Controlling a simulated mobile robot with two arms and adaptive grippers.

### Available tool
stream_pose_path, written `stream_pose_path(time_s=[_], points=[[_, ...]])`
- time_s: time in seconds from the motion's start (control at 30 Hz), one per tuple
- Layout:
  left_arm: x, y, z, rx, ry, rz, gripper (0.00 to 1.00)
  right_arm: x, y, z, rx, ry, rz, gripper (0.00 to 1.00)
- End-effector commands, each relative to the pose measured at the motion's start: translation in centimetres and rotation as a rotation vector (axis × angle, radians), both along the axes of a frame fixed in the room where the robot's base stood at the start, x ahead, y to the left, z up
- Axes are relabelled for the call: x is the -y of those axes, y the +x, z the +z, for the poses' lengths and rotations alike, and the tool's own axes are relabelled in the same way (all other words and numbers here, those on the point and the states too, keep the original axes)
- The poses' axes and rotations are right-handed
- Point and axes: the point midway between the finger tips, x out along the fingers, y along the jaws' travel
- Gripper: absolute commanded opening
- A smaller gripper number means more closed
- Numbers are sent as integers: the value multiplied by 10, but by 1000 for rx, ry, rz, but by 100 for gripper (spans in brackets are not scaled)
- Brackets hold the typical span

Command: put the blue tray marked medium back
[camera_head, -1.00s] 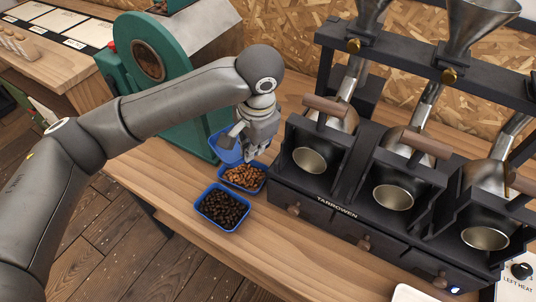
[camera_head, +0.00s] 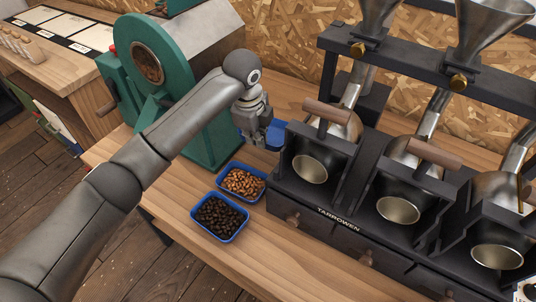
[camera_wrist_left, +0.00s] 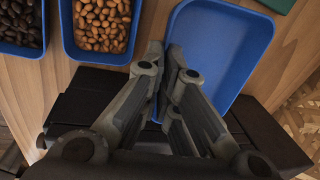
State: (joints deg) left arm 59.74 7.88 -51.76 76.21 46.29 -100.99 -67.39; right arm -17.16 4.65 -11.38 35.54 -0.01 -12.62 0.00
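An empty blue tray (camera_head: 270,136) is at the back of the counter, between the green roaster and the black machine, partly hidden by my left gripper. It also shows in the left wrist view (camera_wrist_left: 225,45), right of the fingers. My left gripper (camera_head: 258,140) points down at it. In the left wrist view the fingers (camera_wrist_left: 164,48) are close together, with the tray's near wall between their tips. Whether the tray touches the counter is unclear. Two more blue trays, one with brown beans (camera_head: 243,183) and one with dark beans (camera_head: 220,217), stand in front. No marking is readable. My right gripper is out of view.
The green roaster (camera_head: 143,65) stands behind and left. The black machine (camera_head: 330,214) with several metal cups and funnels fills the right. Bare wooden counter (camera_head: 180,190) lies left of the filled trays. A side table (camera_head: 60,62) with cards is at upper left.

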Motion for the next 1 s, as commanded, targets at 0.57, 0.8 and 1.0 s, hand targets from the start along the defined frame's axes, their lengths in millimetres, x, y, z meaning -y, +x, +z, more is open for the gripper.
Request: stream_pose_path(time_s=[0.57,0.8,1.0], points=[[5,7,-58,0,0,-123,0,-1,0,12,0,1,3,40],[4,6,-81,-2,3,-123,0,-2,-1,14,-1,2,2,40],[5,7,-101,1,1,-123,0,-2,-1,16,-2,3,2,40]])
